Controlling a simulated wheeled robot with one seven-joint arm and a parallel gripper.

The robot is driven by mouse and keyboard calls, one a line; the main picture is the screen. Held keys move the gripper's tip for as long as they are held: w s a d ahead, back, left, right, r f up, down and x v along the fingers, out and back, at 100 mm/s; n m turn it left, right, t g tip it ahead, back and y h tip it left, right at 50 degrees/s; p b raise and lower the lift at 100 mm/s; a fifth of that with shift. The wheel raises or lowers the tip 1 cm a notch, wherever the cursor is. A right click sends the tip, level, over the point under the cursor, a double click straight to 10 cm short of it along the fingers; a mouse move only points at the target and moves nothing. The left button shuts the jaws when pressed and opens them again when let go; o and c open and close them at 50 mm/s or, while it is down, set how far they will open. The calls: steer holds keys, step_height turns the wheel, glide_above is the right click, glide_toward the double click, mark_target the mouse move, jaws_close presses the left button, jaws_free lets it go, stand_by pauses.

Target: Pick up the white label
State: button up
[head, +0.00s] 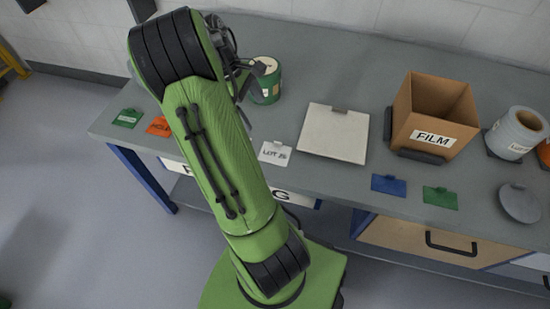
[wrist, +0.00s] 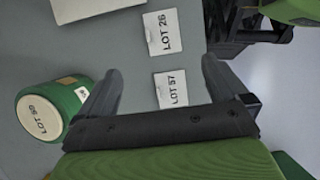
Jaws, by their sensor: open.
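Two white labels lie flat on the grey table in the wrist view: one reads LOT 57 (wrist: 171,90) and the other LOT 26 (wrist: 162,32). The LOT 57 label appears between my open fingers, below them and not gripped. The LOT 26 label lies farther up the picture, past the fingertips. My gripper (wrist: 160,82) is open and empty. In the head view one white label (head: 275,153) shows right of my arm, its print too small to read surely. My arm hides the other label there, and most of my gripper.
A green can (head: 265,82) stands close to my gripper; it is left of the fingers in the wrist view (wrist: 54,106). A white panel (head: 335,132), a FILM box (head: 435,108) and a pale roll (head: 514,134) stand rightward. Green (head: 128,118), orange (head: 160,127) and blue (head: 388,185) labels lie near the front edge.

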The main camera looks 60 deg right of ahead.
mark_target(277, 154)
steer(key=b+x, duration=0.2)
steer(key=x, duration=0.3)
steer(key=b+x, duration=0.2)
steer(key=x, duration=0.3)
steer(key=b+x, duration=0.2)
steer(key=x, duration=0.3)
steer(key=shift+a+f+b, duration=0.25)
steer(key=shift+a+b, duration=0.05)
steer(key=shift+b, duration=0.05)
steer(key=shift+c, duration=0.3)
steer(key=shift+r, duration=0.1)
steer(key=c, duration=0.7)
